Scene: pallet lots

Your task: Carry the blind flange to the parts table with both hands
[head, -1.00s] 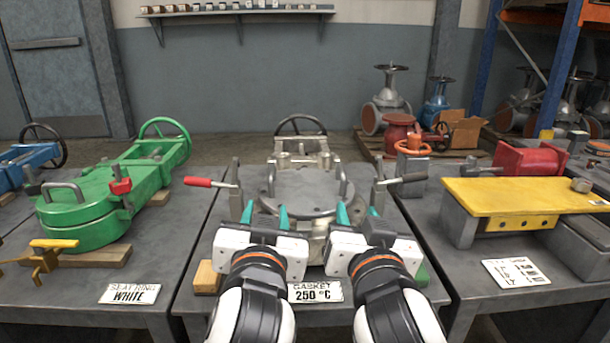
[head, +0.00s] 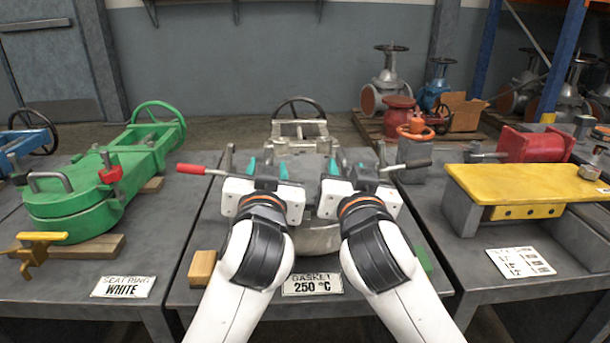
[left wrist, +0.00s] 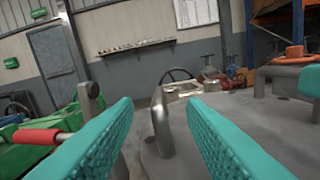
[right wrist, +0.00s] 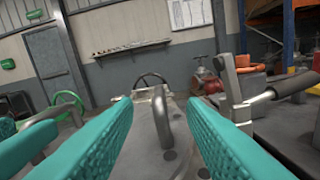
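The blind flange (head: 309,166) is a grey disc with two upright bar handles, on the pale valve on the middle table; my grippers partly hide it in the head view. My left gripper (head: 267,170) is open at its left side. In the left wrist view one handle (left wrist: 161,122) stands ahead between the spread teal fingers, apart from them. My right gripper (head: 347,171) is open at the right side. In the right wrist view the other handle (right wrist: 163,118) stands between its fingers, with gaps. No table is clearly marked as the parts table.
A red-handled clamp (head: 192,169) and a black-handled clamp (head: 417,163) flank the flange. A green valve (head: 100,182) lies on the left table. The right table holds a yellow plate (head: 525,184) on blocks. A "GASKET 250 °C" sign (head: 312,284) lies in front.

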